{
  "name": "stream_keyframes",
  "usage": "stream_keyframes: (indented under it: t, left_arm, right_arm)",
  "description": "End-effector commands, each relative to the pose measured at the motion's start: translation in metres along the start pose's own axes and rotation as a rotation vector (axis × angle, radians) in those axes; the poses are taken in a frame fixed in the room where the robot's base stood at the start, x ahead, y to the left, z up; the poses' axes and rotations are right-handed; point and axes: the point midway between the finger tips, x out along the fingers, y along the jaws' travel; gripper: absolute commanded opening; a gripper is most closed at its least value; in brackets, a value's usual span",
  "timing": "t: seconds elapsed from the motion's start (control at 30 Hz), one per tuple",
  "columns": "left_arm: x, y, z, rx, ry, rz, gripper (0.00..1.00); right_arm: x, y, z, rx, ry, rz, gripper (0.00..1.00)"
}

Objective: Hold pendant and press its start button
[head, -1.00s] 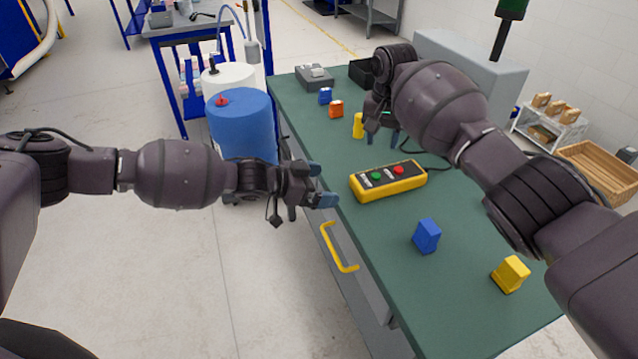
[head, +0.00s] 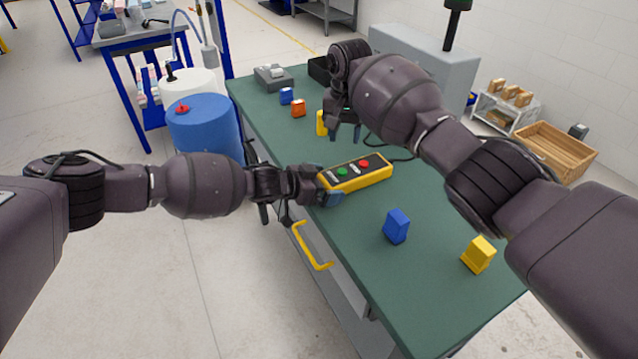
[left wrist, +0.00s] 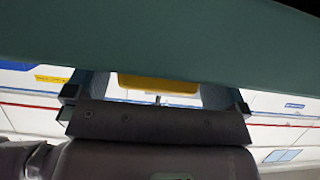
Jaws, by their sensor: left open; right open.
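The yellow pendant (head: 372,179), with a green and a red button on its dark top face, lies on the green table. My left gripper (head: 331,190) is open at the pendant's left end, with its fingers around or just beside that end. In the left wrist view, a yellow strip of the pendant (left wrist: 158,84) shows between the two spread fingers of the left gripper (left wrist: 155,90). I cannot tell whether they touch it. My right gripper (head: 344,128) is open above the table, behind the pendant, partly hidden by its own arm.
A blue block (head: 396,227) and a yellow block (head: 478,255) stand at the near right. A yellow cylinder (head: 321,123), an orange block (head: 298,108) and another blue block (head: 286,96) stand farther back.

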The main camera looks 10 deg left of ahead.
Motion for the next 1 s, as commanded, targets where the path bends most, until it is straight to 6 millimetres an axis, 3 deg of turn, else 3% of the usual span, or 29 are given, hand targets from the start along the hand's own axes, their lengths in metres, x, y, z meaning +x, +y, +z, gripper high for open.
stream_keyframes:
  t: [0.23,0.63,0.9,1.0]
  left_arm:
    - [0.0001,0.0,0.0,0.0,0.0,0.0,0.97]
    - [-0.0001,0.0,0.0002,-0.001,0.0,0.0,0.36]
    - [-0.0002,0.0,0.0003,-0.001,0.0,0.0,0.36]
    - [-0.0002,-0.0001,0.0003,-0.001,0.0,0.0,0.36]
  right_arm:
    - [0.0,-0.0001,0.0,0.0,0.0,0.0,0.43]
    - [0.0,-0.0001,0.0,0.0,0.0,0.0,0.43]
    - [0.0,-0.0001,0.0001,0.0,0.0,0.0,0.01]
    - [0.0,-0.0001,0.0001,0.0,0.0,0.0,0.0]
